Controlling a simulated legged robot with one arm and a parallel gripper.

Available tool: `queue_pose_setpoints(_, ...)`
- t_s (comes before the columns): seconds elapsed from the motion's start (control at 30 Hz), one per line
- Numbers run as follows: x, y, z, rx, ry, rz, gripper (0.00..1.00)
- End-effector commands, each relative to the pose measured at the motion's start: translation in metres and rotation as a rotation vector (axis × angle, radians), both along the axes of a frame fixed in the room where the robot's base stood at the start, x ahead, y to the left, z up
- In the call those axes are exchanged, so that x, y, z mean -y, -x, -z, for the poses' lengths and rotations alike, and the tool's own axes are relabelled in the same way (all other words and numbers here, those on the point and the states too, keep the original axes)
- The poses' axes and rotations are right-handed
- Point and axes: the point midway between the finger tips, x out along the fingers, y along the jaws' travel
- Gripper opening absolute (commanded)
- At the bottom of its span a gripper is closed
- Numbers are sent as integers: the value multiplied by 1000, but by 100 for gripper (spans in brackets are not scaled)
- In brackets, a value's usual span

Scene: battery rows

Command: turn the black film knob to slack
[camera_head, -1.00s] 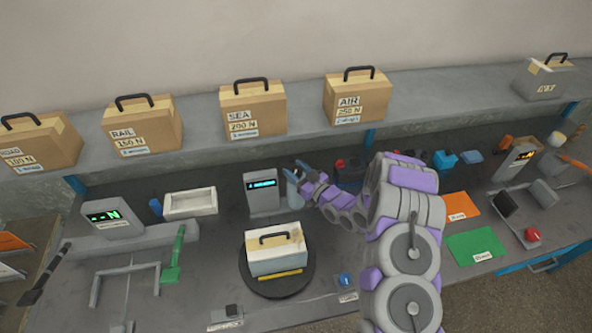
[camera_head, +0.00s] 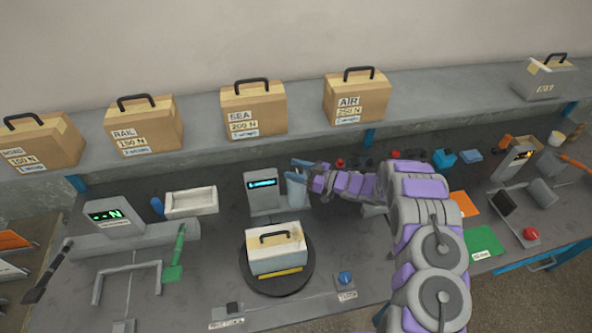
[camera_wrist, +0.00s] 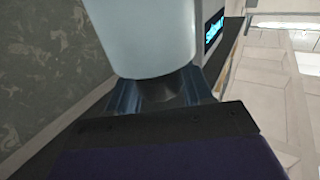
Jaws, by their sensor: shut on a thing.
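The black film knob (camera_wrist: 160,93) shows as a dark piece between my blue fingers in the wrist view, against the end of a pale film roll (camera_wrist: 155,40). My gripper (camera_wrist: 158,97) is shut on this knob; the fingers hide part of it. In the head view my gripper (camera_head: 296,168) is at the top of the pale roll (camera_head: 297,194), just right of the grey post with a lit display (camera_head: 262,190). The knob is hidden there, and its turn angle cannot be read.
A wrapped white box with a black handle (camera_head: 277,252) stands on a dark round turntable (camera_head: 251,277) in front of the post. A blue knob (camera_head: 345,278) is at the bench's front. Boxes, including the AIR box (camera_head: 357,98), line the shelf behind.

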Motion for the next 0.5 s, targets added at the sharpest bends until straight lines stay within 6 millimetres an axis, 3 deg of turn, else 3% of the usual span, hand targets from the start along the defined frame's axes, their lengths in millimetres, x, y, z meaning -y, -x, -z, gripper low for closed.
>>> queue_pose_setpoints(0.47,1,-1,0,1,0,-9,20)
queue_pose_setpoints(0.5,1,-1,0,1,0,-9,54)
